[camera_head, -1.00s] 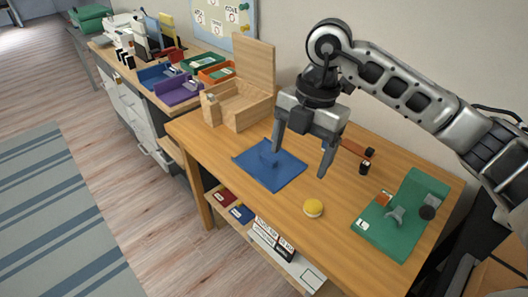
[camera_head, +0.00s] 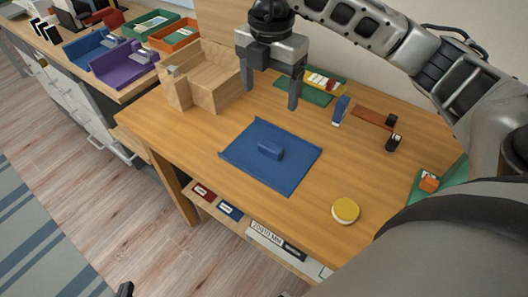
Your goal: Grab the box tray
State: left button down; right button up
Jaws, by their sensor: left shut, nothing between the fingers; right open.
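A wooden box (camera_head: 213,93) with an open top stands at the back left of the wooden table. A flat blue tray (camera_head: 262,175) with a small blue block (camera_head: 270,149) on it lies mid-table. I cannot tell which one is the box tray. My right gripper (camera_head: 270,98) points down with its fingers apart, empty, above the table to the right of the wooden box and behind the blue tray. It touches neither. Only a small dark tip of my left gripper (camera_head: 125,289) shows at the bottom edge, over the floor, far from both.
A blue tray (camera_head: 91,48), a purple tray (camera_head: 124,66), a green tray (camera_head: 151,26) and an orange tray (camera_head: 175,37) are on the left desk. A yellow round item (camera_head: 345,211), a blue upright item (camera_head: 340,110) and a dark green mat (camera_head: 304,88) are on the table.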

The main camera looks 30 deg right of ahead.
aim_at(269, 147)
jog(key=f, duration=1.5)
jog(key=shift+s+f, duration=0.15)
jog(key=shift+s, duration=0.05)
jog(key=c, duration=1.1)
